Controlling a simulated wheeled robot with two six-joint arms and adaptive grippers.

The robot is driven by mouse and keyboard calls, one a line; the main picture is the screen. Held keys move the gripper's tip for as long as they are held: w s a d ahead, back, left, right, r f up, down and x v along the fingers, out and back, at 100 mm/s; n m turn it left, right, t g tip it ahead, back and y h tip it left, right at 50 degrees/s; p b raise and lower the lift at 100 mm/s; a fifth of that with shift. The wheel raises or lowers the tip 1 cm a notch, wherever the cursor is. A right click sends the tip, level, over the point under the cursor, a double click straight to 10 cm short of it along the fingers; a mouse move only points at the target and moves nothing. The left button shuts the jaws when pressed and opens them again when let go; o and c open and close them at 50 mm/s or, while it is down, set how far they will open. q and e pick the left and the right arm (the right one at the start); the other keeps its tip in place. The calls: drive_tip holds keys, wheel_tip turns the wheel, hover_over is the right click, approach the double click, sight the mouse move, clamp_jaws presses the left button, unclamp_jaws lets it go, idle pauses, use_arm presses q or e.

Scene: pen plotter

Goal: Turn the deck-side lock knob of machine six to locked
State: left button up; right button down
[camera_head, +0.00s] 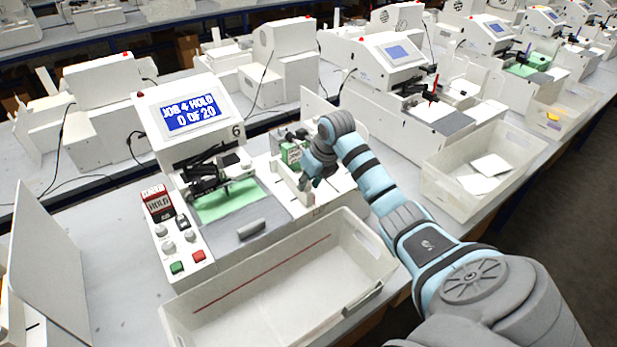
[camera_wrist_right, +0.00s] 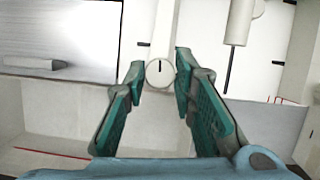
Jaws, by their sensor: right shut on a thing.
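Machine six (camera_head: 172,145) is the white plotter with a "6" on its housing; its screen (camera_head: 190,112) reads "JOB 4 HOLD 0 OF 20". The deck-side lock knob (camera_wrist_right: 160,73) is a small round white knob with a dark line, which points up in the right wrist view. My right gripper (camera_wrist_right: 160,76) has its green fingers on either side of the knob, shut on it. In the head view my right gripper (camera_head: 306,178) is at the right side of the deck and hides the knob. My left gripper is not in view.
A control panel (camera_head: 177,236) with knobs and green and red buttons is left of the deck. A white bin (camera_head: 275,280) stands in front of the machine. Another bin (camera_head: 490,165) with white sheets is to the right.

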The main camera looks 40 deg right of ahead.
drive_tip(key=shift+f+m, duration=0.1)
drive_tip(key=shift+m, duration=0.5)
drive_tip(key=shift+h, duration=0.3)
drive_tip(key=c, duration=1.3)
unclamp_jaws()
drive_tip(key=shift+c, duration=0.2)
drive_tip(key=shift+r, duration=0.25)
drive_tip(key=v, duration=1.1)
drive_tip(key=shift+r, duration=0.25)
